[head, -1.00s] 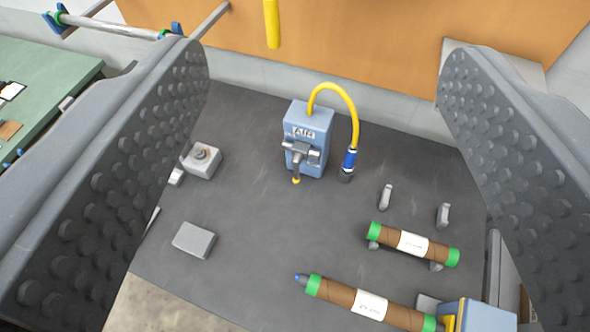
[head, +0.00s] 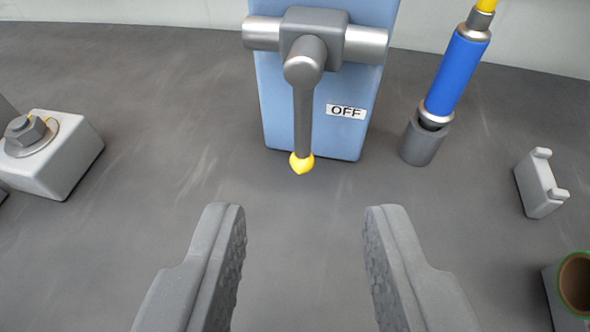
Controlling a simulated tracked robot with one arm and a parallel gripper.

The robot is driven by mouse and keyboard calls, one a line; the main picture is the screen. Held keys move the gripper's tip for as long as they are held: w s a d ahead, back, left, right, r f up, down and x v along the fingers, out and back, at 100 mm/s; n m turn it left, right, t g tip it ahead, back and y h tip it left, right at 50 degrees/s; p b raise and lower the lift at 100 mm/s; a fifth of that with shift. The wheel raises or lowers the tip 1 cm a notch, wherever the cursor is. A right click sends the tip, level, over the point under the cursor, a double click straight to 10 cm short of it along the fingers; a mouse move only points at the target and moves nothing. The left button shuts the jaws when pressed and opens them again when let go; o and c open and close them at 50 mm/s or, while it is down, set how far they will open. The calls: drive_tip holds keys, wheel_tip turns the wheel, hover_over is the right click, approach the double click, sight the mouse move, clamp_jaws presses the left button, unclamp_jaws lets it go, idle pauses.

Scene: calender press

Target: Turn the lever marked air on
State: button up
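The lever (head: 304,105) is a grey handle with a yellow tip (head: 301,163). It hangs straight down from a grey valve body (head: 315,36) on the front of a light blue box (head: 272,100). A label reading OFF (head: 346,111) is on the box, right of the lever. The AIR label is outside the current view. My gripper (head: 304,215) is open and empty. Its two textured fingers are apart, and the lever's tip shows beyond and between them, not touched.
A blue hose coupling (head: 456,75) stands right of the box on a grey base. A grey block with a bolt (head: 50,150) is at the left. A small grey bracket (head: 540,183) and a brown tube end (head: 576,284) are at the right. The surface before the lever is clear.

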sight(303, 112)
drive_tip(key=b+x, duration=0.1)
drive_tip(key=x, duration=1.2)
drive_tip(key=shift+w, duration=0.25)
clamp_jaws()
